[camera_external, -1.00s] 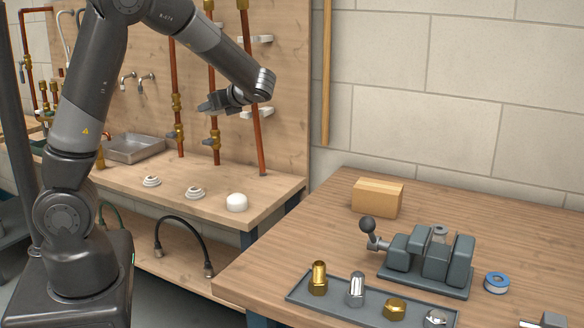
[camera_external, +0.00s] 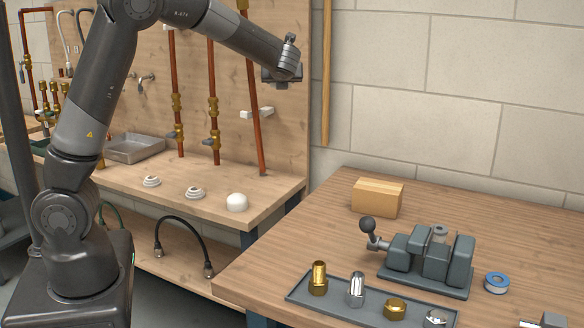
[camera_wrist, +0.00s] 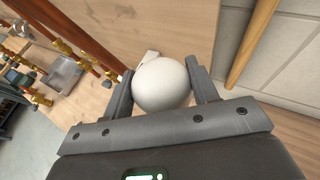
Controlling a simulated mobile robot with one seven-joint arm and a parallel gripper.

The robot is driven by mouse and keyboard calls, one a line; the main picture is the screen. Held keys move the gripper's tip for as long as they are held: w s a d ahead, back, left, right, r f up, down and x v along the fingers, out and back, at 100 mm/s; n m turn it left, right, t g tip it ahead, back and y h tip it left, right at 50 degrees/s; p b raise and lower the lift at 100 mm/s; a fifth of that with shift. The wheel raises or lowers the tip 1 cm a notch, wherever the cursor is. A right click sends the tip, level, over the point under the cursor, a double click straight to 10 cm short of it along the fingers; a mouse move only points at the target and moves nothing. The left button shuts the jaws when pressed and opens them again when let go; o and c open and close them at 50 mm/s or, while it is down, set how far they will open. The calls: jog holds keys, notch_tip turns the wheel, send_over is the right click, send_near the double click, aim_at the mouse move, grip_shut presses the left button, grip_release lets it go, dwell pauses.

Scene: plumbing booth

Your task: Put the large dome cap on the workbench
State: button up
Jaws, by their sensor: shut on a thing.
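My gripper (camera_external: 283,76) is raised in front of the booth's back panel, high above the counter. In the wrist view, my gripper (camera_wrist: 161,72) is shut on a smooth white dome cap (camera_wrist: 162,86), one finger on each side of it. The external view does not clearly show this held cap. Another white dome cap (camera_external: 237,202) sits on the booth counter near its front right corner. The wooden workbench (camera_external: 285,245) stands to the right, apart from my gripper.
The workbench holds a wooden block (camera_external: 378,197), a grey vise (camera_external: 430,262), blue tape (camera_external: 496,282) and a tray (camera_external: 340,312) of fittings. Its left part is bare. Two white ringed pieces (camera_external: 194,192) lie on the counter. Copper pipes (camera_external: 254,125) rise behind it.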

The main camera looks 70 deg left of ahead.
jog(key=w+d+r+m+t+h, duration=0.1)
jog(key=w+d+m+t+h, duration=0.3)
jog(key=w, duration=0.5)
jog(key=w+d+m+t+h, duration=0.2)
jog(key=w+d+m+t, duration=0.35)
jog(key=w, duration=0.25)
jog(key=w+d+m+h, duration=0.3)
jog(key=d+m+h, duration=0.15)
jog(key=d, duration=0.35)
jog(key=w+d+m+h, duration=0.35)
jog(key=d+h, duration=0.25)
jog(key=d, duration=0.3)
notch_tip(320, 180, down, 18)
jog(key=shift+m+t, duration=0.35)
jog(key=shift+m, duration=0.1)
jog(key=w+a+f, duration=0.1)
jog(key=a+f, duration=0.1)
jog(key=a, duration=0.1)
jog(key=w+a+f, duration=0.1)
jog(key=a+f, duration=0.1)
jog(key=a, duration=0.2)
jog(key=w+a+f, duration=0.1)
jog(key=a+f, duration=0.2)
jog(key=a, duration=0.1)
jog(key=shift+a, duration=0.15)
jog(key=shift+f, duration=1.95)
jog(key=shift+f, duration=0.1)
jog(key=o, duration=1)
